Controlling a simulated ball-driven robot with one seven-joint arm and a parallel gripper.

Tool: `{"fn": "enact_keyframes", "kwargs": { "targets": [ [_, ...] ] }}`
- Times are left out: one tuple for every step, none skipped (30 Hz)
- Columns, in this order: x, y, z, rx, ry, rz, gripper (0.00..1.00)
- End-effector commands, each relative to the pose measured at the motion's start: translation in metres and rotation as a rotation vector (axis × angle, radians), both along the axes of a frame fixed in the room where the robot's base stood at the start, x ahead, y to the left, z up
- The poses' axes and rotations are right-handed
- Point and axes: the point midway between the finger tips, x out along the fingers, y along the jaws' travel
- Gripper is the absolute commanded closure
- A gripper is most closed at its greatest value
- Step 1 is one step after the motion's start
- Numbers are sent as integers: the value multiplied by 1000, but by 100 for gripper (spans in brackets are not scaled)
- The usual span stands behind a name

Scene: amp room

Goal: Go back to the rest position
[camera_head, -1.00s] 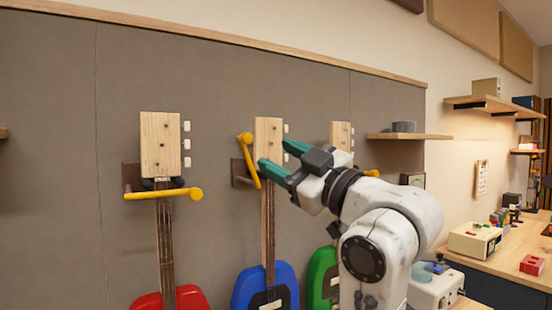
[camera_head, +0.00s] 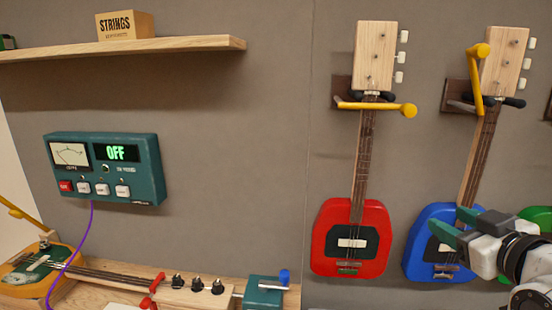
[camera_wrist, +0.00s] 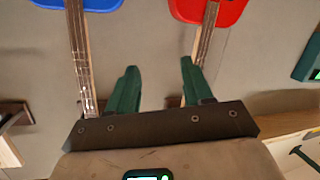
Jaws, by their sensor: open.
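My gripper (camera_head: 455,228) is at the lower right of the head view, in front of the blue guitar (camera_head: 424,245) that hangs on the wall. Its green fingers are apart with nothing between them. The wrist view shows the same open fingers (camera_wrist: 158,85), with the blue guitar (camera_wrist: 95,5) and the red guitar (camera_wrist: 212,10) beyond them. The blue guitar's yellow hook bar (camera_head: 475,75) stands upright. The red guitar (camera_head: 325,245) hangs left of it, and its yellow bar (camera_head: 385,107) lies level across the neck.
A teal meter box (camera_head: 135,180) reading OFF is on the wall at left. A shelf (camera_head: 180,44) with a STRINGS box (camera_head: 126,26) is above it. Below, an orange-and-green guitar (camera_head: 30,280) lies on a bench with a purple cable (camera_head: 78,245). A green guitar (camera_head: 537,215) is partly hidden at right.

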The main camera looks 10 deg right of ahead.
Motion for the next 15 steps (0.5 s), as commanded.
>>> {"fn": "enact_keyframes", "kwargs": {
  "targets": [
    [-3, 9, -39, 44, 85, 1, 49],
    [-7, 14, -59, 66, 131, -2, 49],
    [-12, 20, -86, 96, 192, -5, 49],
    [-17, 25, -105, 115, 240, -8, 49],
    [-23, 30, -125, 135, 287, -13, 49],
    [-33, 36, -151, 158, 351, -18, 49],
    [-40, 41, -169, 175, 398, -24, 49],
    [-49, 46, -187, 190, 445, -30, 49],
    [-62, 52, -211, 209, 510, -39, 49],
    [-72, 57, -228, 222, 557, -45, 49],
    [-84, 61, -245, 232, 607, -54, 49],
    [-100, 67, -267, 246, 672, -65, 49],
    [-113, 72, -283, 254, 722, -74, 49],
    [-127, 76, -298, 261, 771, -84, 49],
    [-147, 80, -317, 268, 836, -99, 49]
  ]
}}
